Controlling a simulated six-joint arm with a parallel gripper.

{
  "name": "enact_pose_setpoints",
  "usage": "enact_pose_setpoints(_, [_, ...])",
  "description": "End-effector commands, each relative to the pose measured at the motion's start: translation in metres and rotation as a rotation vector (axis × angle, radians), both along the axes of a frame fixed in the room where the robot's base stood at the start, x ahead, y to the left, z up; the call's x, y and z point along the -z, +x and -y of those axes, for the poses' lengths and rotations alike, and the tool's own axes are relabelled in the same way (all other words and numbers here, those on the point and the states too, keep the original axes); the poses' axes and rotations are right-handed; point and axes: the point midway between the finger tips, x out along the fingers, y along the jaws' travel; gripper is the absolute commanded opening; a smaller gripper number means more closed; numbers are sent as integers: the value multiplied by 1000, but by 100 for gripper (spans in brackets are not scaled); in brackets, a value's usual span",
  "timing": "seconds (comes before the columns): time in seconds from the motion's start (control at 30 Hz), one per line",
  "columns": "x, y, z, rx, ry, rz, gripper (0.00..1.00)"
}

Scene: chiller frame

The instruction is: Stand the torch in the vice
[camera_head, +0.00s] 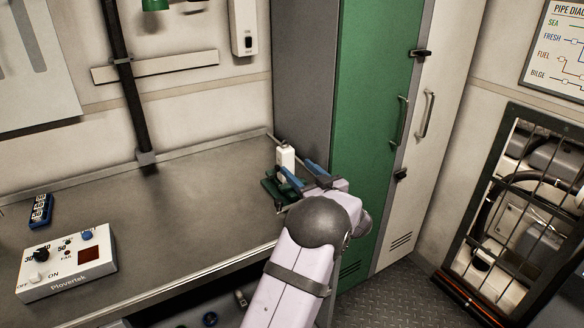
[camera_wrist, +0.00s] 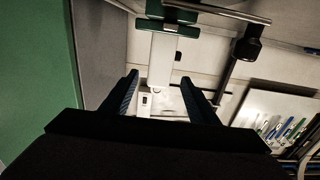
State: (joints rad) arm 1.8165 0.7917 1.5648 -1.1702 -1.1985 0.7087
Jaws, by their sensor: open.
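The white torch (camera_head: 286,158) stands upright at the green vice (camera_head: 270,190), near the right end of the bench. In the wrist view, which looks upside down, the torch (camera_wrist: 163,62) extends from between the green vice jaws (camera_wrist: 167,27). My gripper (camera_head: 304,172) is open, with its blue fingers apart, close to the torch on its right side. In the wrist view the gripper (camera_wrist: 162,84) has its fingers to either side of the torch's line, with gaps and no visible contact. My arm partly hides the vice's right side in the head view.
A white Plovertek control box (camera_head: 68,262) and a small blue item (camera_head: 41,210) sit at the bench's left. The bench middle (camera_head: 170,205) is clear. A green locker (camera_head: 375,120) stands close behind my gripper. A black upright (camera_head: 130,95) rises at the back edge.

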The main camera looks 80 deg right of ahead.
Motion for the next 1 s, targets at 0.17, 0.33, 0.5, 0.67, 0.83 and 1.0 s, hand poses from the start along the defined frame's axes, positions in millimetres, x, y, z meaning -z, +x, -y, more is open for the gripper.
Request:
enact_pose_setpoints(0.17, [1, -23, -21, 3, -1, 1, 54])
enact_pose_setpoints(0.33, [0, -35, -35, 1, -1, 1, 54])
enact_pose_setpoints(0.5, [0, -40, -40, 1, 0, 0, 54])
enact_pose_setpoints(0.67, [0, -41, -41, -1, 0, 0, 54])
enact_pose_setpoints(0.83, [0, -40, -41, 0, 0, 0, 54])
enact_pose_setpoints(1.0, [-3, -39, -39, 3, -1, 1, 54])
